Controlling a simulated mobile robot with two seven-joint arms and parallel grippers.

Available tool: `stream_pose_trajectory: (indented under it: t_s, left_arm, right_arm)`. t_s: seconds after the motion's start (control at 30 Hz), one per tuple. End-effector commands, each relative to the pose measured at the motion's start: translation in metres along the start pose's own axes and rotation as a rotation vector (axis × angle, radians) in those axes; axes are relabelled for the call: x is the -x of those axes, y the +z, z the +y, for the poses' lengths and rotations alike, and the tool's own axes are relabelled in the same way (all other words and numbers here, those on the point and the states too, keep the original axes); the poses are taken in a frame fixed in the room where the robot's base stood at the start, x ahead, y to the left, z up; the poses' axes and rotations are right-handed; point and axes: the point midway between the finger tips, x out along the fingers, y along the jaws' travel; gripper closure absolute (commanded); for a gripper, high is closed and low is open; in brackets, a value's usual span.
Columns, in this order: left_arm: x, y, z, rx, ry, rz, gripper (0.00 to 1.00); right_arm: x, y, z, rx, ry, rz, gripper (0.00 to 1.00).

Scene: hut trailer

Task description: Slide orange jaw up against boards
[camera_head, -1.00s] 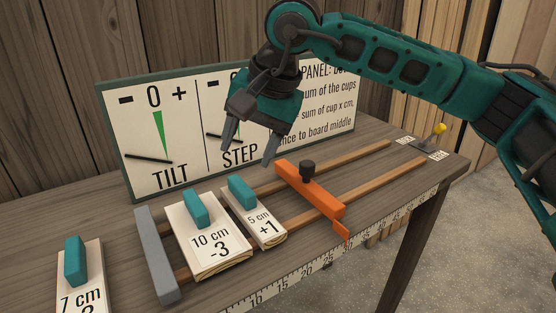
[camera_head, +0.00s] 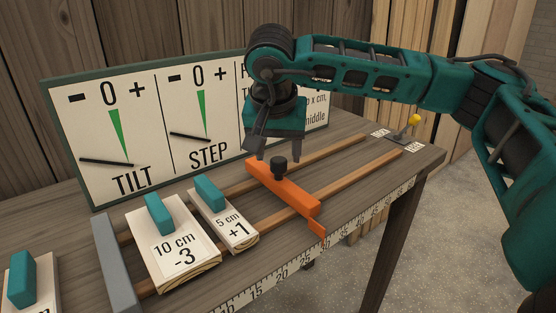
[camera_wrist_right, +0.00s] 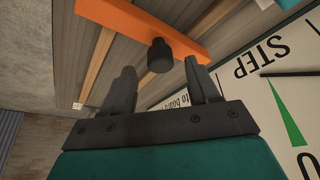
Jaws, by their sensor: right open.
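The orange jaw (camera_head: 285,198) with a black knob (camera_head: 279,168) lies across two wooden rails. A bare gap separates it from the 5 cm +1 board (camera_head: 228,228). The 10 cm -3 board (camera_head: 172,255) lies left of that board, near the grey end jaw (camera_head: 115,265). Both boards have teal handles. My right gripper (camera_head: 270,156) is open just above the orange jaw. The right wrist view shows its two fingers (camera_wrist_right: 161,78) apart, with the knob (camera_wrist_right: 160,55) between and just beyond the tips. My left gripper is not in view.
A board with TILT and STEP dials (camera_head: 150,130) stands behind the rails. A yellow-knobbed lever (camera_head: 414,120) is at the rails' right end. Another teal-handled board (camera_head: 22,280) lies at far left. A ruler runs along the table's front edge. The rails right of the orange jaw are clear.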

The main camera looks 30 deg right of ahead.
Motion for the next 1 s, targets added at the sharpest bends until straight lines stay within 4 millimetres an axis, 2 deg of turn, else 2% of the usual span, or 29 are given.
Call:
stream_pose_trajectory:
  t_s: [0.03,0.2,0.57,1.0]
  left_arm:
    - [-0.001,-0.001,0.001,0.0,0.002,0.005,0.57]
    - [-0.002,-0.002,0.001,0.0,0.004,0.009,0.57]
    - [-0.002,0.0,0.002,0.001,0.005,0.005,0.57]
    - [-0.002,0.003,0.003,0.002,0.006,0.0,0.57]
  right_arm:
    - [-0.009,0.001,0.001,-0.001,0.003,-0.002,0.4]
    - [-0.024,0.0,0.0,-0.001,0.001,-0.001,0.4]
    - [-0.027,0.0,0.0,-0.001,0.0,0.0,0.41]
    - [-0.027,0.0,0.0,0.0,0.0,-0.001,0.83]
